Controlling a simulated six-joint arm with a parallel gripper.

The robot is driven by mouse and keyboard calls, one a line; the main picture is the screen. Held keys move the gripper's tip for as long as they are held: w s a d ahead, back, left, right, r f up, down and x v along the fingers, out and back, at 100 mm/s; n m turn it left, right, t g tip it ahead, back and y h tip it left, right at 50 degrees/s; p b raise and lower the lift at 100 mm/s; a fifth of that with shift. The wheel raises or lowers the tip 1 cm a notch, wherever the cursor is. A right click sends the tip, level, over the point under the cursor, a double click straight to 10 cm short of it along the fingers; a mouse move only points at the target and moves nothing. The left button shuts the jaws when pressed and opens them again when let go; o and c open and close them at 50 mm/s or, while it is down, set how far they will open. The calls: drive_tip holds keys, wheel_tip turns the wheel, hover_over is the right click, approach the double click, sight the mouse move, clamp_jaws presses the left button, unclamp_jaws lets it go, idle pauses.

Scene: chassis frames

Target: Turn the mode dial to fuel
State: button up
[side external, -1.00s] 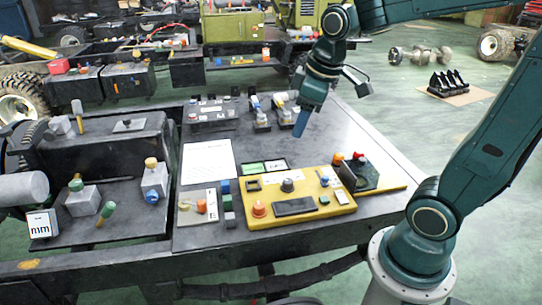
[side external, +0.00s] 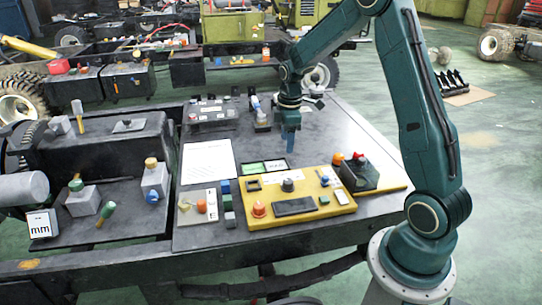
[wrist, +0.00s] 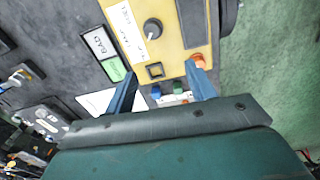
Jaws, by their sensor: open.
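The yellow panel (side external: 308,215) lies on the dark table. A dark round knob (side external: 288,185), which looks like the mode dial, stands near the panel's back edge. The knob also shows in the wrist view (wrist: 152,28), beside a white strip with small lettering (wrist: 127,22) that I cannot read surely. The knob's exact pointing direction is not clear. My gripper (side external: 290,146) is above the table behind the panel, pointing down, apart from the knob. In the wrist view its two blue fingers (wrist: 162,90) are spread, with nothing held between them.
An orange button (side external: 259,209) and a black screen (side external: 295,207) are on the panel. A white sheet (side external: 208,159) lies to the left.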

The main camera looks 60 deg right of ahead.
hover_over(288, 181)
wheel_tip(288, 181, down, 4)
drive_tip(key=shift+d+f+n+g, duration=0.1)
drive_tip(key=shift+d+n+g, duration=0.1)
drive_tip(key=shift+n+g, duration=0.15)
wheel_tip(288, 181, down, 14)
drive_tip(key=shift+r, duration=0.1)
idle(0.6)
drive_tip(key=c, duration=1)
